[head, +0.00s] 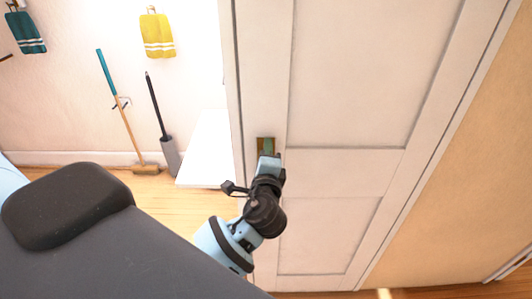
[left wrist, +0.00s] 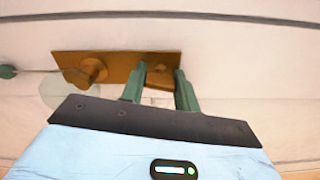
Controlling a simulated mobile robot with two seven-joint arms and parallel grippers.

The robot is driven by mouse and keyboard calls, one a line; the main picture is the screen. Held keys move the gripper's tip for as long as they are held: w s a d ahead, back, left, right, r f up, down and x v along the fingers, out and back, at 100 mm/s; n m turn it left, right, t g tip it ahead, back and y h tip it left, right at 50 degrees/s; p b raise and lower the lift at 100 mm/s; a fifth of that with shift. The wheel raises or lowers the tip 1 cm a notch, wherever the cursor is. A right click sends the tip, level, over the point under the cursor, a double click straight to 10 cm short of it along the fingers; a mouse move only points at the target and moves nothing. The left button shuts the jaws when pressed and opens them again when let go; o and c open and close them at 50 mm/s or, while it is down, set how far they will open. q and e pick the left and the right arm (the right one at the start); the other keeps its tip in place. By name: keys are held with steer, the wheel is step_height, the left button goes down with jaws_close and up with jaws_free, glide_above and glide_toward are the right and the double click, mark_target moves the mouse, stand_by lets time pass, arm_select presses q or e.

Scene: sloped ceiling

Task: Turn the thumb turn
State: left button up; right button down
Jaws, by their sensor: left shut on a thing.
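A brass lock plate (head: 265,141) is mounted near the left edge of the pale panelled door. In the left wrist view the plate (left wrist: 115,62) lies across the picture, with a round brass knob (left wrist: 90,71) toward its left end. The small brass thumb turn (left wrist: 159,84) is at its right end, between my fingers and partly hidden by them. My left gripper (head: 268,160) is at the plate; in the left wrist view its green fingers (left wrist: 161,88) stand on either side of the thumb turn, shut on it. My right gripper is not in view.
The pale door (head: 350,75) fills the middle and right, in a frame beside a tan wall (head: 480,140). Left of it are a broom (head: 120,115), a dark long-handled tool (head: 164,130) and hanging yellow (head: 157,36) and teal towels (head: 27,32). Wooden floor shows below.

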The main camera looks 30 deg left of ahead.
arm_select(q)
steer(key=m, duration=1.3)
steer(key=shift+m, duration=0.3)
stand_by(0.4)
steer(key=o, duration=1)
steer(key=shift+v, duration=3.95)
steer(key=shift+a+f, duration=0.1)
